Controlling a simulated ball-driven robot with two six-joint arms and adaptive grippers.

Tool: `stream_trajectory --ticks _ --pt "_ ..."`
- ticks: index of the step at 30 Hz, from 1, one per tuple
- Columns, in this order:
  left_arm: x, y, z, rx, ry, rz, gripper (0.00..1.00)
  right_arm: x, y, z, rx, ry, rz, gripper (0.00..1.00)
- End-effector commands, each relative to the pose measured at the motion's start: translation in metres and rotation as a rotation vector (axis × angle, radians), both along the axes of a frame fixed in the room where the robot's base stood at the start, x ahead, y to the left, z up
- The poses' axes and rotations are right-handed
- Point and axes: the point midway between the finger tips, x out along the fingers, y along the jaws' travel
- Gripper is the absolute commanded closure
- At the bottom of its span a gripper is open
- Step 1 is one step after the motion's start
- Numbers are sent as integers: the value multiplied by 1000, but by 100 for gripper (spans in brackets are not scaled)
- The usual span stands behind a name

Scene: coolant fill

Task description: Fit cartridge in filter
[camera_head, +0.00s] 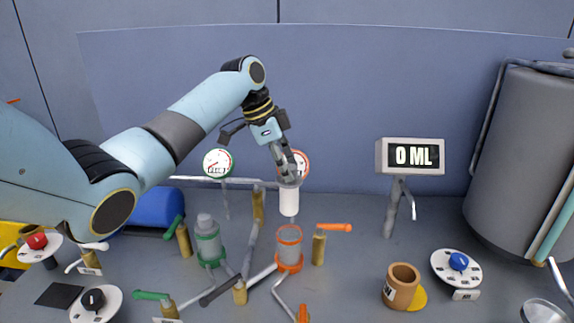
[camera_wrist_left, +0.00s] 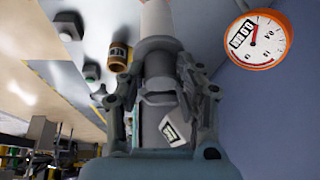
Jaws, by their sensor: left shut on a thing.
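My left gripper (camera_head: 287,170) is shut on the grey top of a white cartridge (camera_head: 289,203). The cartridge hangs upright above the orange-ringed filter housing (camera_head: 289,248), which looks clear-walled and open at the top. A small gap seems to show between the cartridge's lower end and the housing. In the left wrist view, the fingers (camera_wrist_left: 160,85) close on both sides of the grey top, and the white cartridge (camera_wrist_left: 157,18) points away from me. A green-ringed filter housing (camera_head: 208,247) with a grey top stands to the left. My right gripper is not in view.
Pipes and brass valves surround the housings; an orange-handled valve (camera_head: 319,245) stands close on the right. A red-rimmed gauge (camera_head: 301,162) and a green-rimmed gauge (camera_head: 217,162) stand behind. A display (camera_head: 411,156) reads 0 ML. A brown cup (camera_head: 402,287) stands at the front right.

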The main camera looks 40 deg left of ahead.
Motion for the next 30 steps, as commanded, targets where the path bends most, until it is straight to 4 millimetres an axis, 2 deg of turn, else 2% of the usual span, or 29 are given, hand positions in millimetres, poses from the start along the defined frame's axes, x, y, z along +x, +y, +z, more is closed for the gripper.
stream_trajectory --ticks 2,4,8,12,22,30 --pt "0 0 1 -1 0 1 100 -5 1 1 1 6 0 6" --pt "0 0 2 -3 2 2 100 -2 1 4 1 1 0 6" --pt "0 0 4 -8 10 6 100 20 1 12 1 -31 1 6" --pt "0 0 -13 -8 9 6 100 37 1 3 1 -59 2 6" --pt "0 0 -48 -7 10 6 100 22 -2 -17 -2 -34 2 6" --pt "0 0 -58 -7 8 5 100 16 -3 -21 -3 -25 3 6"
